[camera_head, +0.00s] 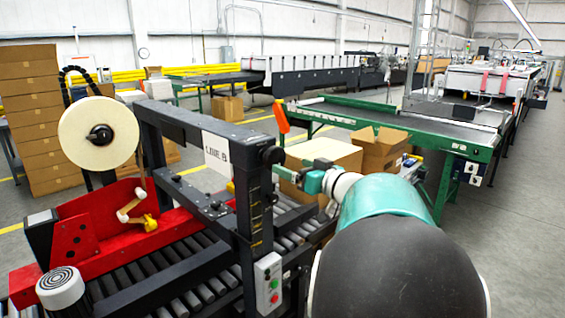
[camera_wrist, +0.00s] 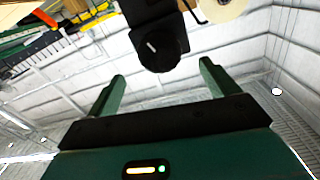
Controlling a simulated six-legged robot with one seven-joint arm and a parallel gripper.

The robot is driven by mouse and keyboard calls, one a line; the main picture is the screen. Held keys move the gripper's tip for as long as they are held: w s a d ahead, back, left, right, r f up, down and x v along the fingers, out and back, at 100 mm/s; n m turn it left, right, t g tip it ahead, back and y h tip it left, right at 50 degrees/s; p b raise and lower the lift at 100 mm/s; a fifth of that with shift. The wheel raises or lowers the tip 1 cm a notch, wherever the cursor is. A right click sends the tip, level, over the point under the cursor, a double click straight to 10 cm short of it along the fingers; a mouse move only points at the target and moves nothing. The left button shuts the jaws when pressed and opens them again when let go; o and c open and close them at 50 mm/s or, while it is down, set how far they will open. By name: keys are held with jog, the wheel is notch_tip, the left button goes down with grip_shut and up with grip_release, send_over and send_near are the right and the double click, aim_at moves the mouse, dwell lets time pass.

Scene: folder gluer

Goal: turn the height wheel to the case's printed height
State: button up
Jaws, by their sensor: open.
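The height wheel is a round black knob (camera_wrist: 160,54) with a short white mark on its face. In the head view the knob (camera_head: 273,155) sits at the near end of the dark crossbeam of the case sealer. My gripper (camera_wrist: 162,75) has its two green fingers spread wide and empty. In the wrist view the knob appears between and just beyond the fingertips, with no contact visible. In the head view my gripper (camera_head: 292,175) is just right of the knob. A closed carton (camera_head: 330,153) stands behind; no printed height is readable.
The sealer has a tape roll (camera_head: 98,134), a red side frame (camera_head: 75,250), a roller bed and a button box (camera_head: 269,284) on its near post. An open carton (camera_head: 383,148) and a green-framed conveyor (camera_head: 455,150) stand behind. Floor at the right is clear.

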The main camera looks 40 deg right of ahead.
jog(key=s, duration=0.5)
jog(key=shift+s, duration=0.3)
